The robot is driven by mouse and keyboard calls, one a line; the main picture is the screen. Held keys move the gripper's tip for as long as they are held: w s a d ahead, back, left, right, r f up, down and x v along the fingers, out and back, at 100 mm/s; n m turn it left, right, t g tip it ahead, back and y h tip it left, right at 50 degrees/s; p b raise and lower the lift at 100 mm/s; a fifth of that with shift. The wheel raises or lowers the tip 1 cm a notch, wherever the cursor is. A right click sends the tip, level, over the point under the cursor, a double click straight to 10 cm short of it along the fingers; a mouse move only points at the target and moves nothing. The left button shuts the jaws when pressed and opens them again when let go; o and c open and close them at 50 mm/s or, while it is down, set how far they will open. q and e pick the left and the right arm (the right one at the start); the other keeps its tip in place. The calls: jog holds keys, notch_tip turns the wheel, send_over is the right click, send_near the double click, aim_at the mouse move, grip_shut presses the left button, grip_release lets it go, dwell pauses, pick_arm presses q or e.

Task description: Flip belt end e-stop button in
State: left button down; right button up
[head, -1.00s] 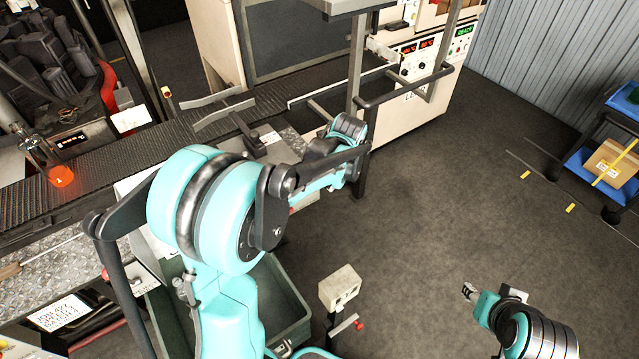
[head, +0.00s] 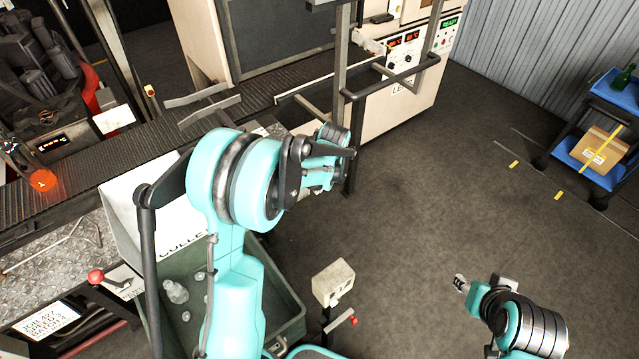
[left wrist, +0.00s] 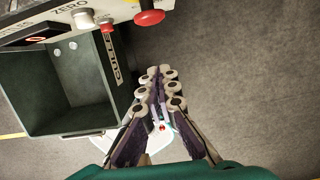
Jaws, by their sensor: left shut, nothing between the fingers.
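A large red mushroom button (left wrist: 149,15) juts from the panel edge at the top of the left wrist view. It looks like the belt end e-stop; whether it is in or out I cannot tell. A smaller red button (left wrist: 106,25) and a white button (left wrist: 83,20) sit left of it. My left gripper (left wrist: 160,78) is shut and empty, below and apart from the red mushroom button. In the head view my left arm hides the buttons, and its fingers are not clear. My right gripper (head: 461,283) is over open floor at lower right, too small to judge.
The conveyor belt (head: 150,140) runs from left to the cream machine (head: 405,100). A green cullet bin (head: 290,295) stands below my left arm, with a pedestal box (head: 333,284) beside it. A dark rail (head: 395,78) stands beyond my left wrist.

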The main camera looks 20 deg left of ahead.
pick_arm(q)
jog(key=w+a+f+b, duration=0.2)
jog(key=a+f, duration=0.1)
jog(key=a, duration=0.1)
jog(key=shift+w+f, duration=0.25)
jog(key=shift+w, duration=0.05)
jog(key=shift+a, duration=0.2)
